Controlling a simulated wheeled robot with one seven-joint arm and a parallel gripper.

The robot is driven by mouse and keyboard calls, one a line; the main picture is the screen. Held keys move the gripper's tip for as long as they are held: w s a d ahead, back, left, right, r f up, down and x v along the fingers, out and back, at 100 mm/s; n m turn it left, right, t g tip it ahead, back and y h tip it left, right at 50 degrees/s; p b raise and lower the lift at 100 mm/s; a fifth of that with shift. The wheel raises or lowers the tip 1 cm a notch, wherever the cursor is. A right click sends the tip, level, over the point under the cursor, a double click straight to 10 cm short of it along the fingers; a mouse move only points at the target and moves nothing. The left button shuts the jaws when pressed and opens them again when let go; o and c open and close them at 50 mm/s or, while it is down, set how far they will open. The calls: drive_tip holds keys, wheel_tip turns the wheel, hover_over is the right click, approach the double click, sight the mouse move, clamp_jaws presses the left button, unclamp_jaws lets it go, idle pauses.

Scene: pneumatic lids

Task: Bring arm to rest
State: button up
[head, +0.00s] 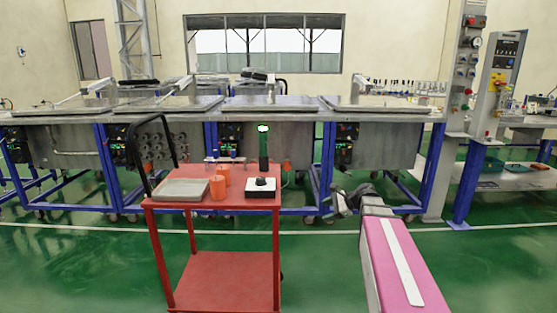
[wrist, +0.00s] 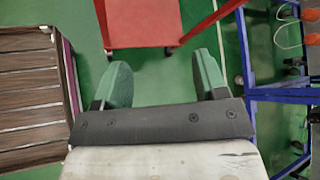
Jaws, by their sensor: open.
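My arm (head: 400,262), with a pink link and a white stripe, reaches forward from the lower right of the head view. My gripper (head: 343,203) is at its far end, just right of the red cart. In the wrist view my gripper (wrist: 162,80) shows two green finger pads spread apart, with only green floor between them. It holds nothing.
A red cart (head: 212,198) stands left of the arm with a grey tray (head: 181,190), orange cups (head: 218,186) and a black-and-white device (head: 262,187). Behind are blue-framed benches (head: 270,103). Brown slats (wrist: 30,95) show left in the wrist view. Green floor is clear at left.

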drive_tip(key=s+a+f+n+g+h, duration=0.1)
drive_tip(key=s+f+n+g+h, duration=0.3)
drive_tip(key=s+f+n+h, duration=0.6)
drive_tip(key=s+f+n, duration=0.4)
drive_tip(key=s+f, duration=0.2)
drive_tip(key=s, duration=0.1)
drive_tip(key=shift+s+a+n, duration=0.15)
drive_tip(key=shift+s+n, duration=0.05)
drive_tip(key=shift+n, duration=0.2)
